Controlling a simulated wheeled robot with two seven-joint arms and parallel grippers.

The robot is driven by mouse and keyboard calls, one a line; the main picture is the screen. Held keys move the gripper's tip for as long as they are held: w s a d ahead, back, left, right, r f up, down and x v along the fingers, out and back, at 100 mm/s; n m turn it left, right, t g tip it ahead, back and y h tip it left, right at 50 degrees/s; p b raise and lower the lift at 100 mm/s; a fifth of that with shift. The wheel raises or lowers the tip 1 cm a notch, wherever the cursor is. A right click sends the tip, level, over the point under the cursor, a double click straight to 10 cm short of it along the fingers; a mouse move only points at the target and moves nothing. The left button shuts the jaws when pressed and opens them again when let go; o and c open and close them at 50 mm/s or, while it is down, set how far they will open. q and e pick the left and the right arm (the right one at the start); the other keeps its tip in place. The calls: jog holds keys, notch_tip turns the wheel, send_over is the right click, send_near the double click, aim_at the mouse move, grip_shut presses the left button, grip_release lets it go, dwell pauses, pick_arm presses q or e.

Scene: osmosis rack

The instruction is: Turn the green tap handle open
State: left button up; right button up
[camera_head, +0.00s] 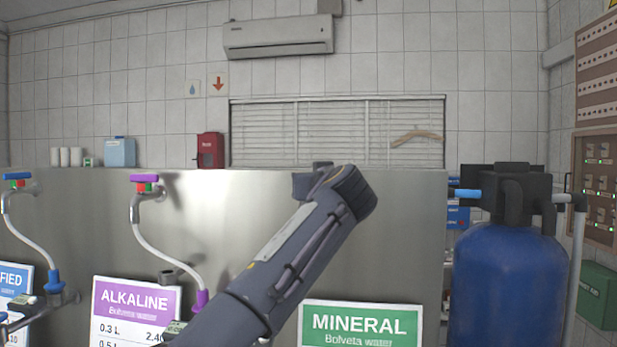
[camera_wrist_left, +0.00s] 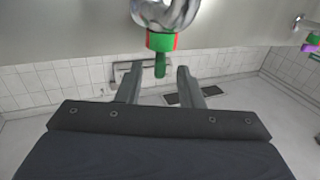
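The green tap handle (camera_wrist_left: 160,66) shows at the top middle of the left wrist view. It hangs from a green collar (camera_wrist_left: 160,42) with a red part, on a shiny metal tap (camera_wrist_left: 165,12). My left gripper (camera_wrist_left: 159,72) is open, with one finger on each side of the handle's end. Gaps show between the fingers and the handle, so it looks untouched. In the head view my left arm (camera_head: 300,240) reaches up over the steel panel and hides the green tap and its own fingers. My right gripper is in neither view.
The steel panel (camera_head: 230,215) carries a purple tap (camera_head: 144,178) and a blue tap (camera_head: 17,176) with curved pipes at the left. A green MINERAL sign (camera_head: 360,325) is below my arm. A blue tank (camera_head: 508,285) stands at the right.

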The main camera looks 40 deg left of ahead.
pick_arm(q)
jog(key=p+x, duration=0.1)
jog(key=x, duration=0.3)
jog(key=shift+w+a+p, duration=0.2)
jog(key=shift+p, duration=0.15)
jog(key=shift+c, duration=0.4)
grip_shut()
